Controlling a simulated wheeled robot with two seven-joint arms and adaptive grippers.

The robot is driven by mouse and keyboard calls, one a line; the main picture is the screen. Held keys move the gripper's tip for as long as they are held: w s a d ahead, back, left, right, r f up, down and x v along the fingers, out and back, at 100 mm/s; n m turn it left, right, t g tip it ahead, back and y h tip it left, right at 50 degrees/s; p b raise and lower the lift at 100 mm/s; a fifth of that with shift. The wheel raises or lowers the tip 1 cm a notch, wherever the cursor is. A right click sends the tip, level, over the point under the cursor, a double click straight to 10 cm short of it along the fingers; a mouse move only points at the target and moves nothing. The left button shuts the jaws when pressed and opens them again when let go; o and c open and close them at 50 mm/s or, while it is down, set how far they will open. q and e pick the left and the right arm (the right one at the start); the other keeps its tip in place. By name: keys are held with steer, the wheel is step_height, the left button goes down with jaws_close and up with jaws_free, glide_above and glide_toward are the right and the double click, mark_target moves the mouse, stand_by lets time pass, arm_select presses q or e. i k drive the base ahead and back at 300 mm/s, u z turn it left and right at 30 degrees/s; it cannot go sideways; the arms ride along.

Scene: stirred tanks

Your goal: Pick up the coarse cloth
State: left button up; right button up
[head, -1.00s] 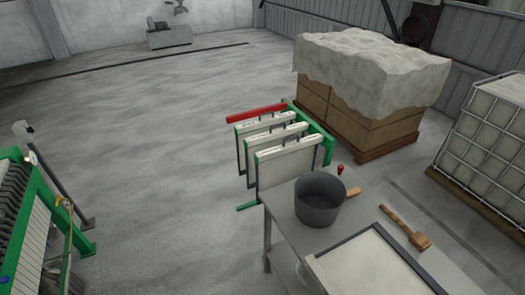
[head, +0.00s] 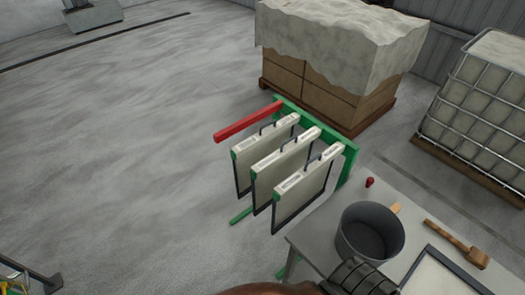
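I cannot tell for sure which thing is the coarse cloth. Three pale upright panels with dark handles hang in a row on a green rack: the left panel (head: 262,155), the middle panel (head: 285,170) and the front panel (head: 303,193). Small labels on their top edges are too small to read. A pale crumpled sheet (head: 345,35) covers a stack of boxes at the back. No gripper fingers show clearly. A dark ribbed part and a brown rounded part at the bottom edge seem to be mine.
The green rack (head: 345,165) has a red bar (head: 248,122). A table (head: 320,238) at lower right holds a dark bucket (head: 369,232), a wooden-handled tool (head: 457,245) and a small red item (head: 370,182). A caged tank (head: 485,110) stands at right.

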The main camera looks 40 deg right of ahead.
mark_target(286, 172)
steer(key=i, duration=1.25)
steer(key=z, duration=1.85)
